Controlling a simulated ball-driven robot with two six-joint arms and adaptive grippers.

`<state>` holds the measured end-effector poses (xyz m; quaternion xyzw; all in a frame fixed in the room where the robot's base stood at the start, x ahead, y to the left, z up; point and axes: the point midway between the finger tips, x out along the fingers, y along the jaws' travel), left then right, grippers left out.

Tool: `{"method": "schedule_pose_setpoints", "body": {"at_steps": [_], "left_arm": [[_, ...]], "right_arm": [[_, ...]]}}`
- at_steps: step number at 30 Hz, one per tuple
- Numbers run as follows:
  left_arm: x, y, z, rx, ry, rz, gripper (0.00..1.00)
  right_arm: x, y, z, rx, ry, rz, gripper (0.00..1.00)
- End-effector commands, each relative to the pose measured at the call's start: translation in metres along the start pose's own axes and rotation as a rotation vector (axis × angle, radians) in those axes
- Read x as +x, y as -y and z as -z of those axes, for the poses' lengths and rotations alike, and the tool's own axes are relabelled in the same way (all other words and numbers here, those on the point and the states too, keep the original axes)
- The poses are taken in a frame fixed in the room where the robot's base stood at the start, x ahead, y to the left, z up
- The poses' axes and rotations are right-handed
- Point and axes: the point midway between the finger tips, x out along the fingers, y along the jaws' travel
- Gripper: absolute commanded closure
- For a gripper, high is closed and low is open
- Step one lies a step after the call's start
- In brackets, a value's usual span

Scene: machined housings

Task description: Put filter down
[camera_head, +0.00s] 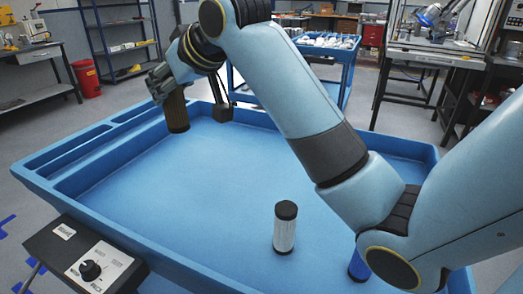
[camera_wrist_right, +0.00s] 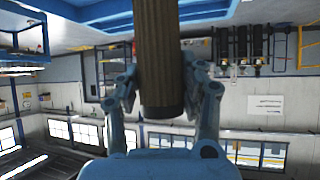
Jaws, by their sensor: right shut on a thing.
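My right gripper (camera_head: 166,88) is at the back left of the blue tray-topped cart (camera_head: 215,195). It is shut on a brown pleated filter (camera_head: 177,113) with a dark lower end cap. The filter is close to upright. Its lower end appears at or just above the tray floor near the left wall; I cannot tell whether it touches. In the right wrist view the filter (camera_wrist_right: 160,55) runs between the two fingers (camera_wrist_right: 163,95). My left gripper is not in view.
A white filter with black caps (camera_head: 285,230) stands in the tray's front middle. A blue cylinder (camera_head: 359,264) is partly hidden behind my right arm. A control box with a black knob (camera_head: 90,268) is at the front left. The tray's middle is clear.

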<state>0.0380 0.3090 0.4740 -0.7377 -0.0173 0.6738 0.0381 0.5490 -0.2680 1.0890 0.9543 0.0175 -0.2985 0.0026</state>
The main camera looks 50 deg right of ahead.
Motion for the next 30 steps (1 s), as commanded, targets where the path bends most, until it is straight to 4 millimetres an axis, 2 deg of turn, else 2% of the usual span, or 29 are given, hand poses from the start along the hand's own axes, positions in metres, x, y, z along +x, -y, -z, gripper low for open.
{"method": "schedule_pose_setpoints", "body": {"at_steps": [1,6,9,12,18,22,25,30], "left_arm": [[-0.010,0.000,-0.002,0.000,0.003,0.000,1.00],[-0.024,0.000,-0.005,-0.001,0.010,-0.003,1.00],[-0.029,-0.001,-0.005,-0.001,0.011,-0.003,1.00],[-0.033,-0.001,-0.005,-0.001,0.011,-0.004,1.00],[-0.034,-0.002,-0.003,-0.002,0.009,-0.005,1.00],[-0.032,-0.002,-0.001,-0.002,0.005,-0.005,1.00],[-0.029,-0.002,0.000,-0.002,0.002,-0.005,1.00],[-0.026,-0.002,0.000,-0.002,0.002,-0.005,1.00]], "right_arm": [[0.004,-0.014,-0.022,-0.016,0.015,0.004,0.94],[0.009,-0.044,-0.089,-0.040,0.013,0.052,0.94],[0.005,-0.056,-0.117,-0.049,0.009,0.072,0.94],[0.000,-0.065,-0.135,-0.054,0.004,0.084,0.94],[-0.003,-0.071,-0.148,-0.055,-0.002,0.091,0.94],[0.005,-0.066,-0.149,-0.048,-0.006,0.090,0.94],[0.023,-0.053,-0.150,-0.043,-0.006,0.094,0.94],[0.065,-0.025,-0.152,-0.045,-0.005,0.094,0.94]]}}
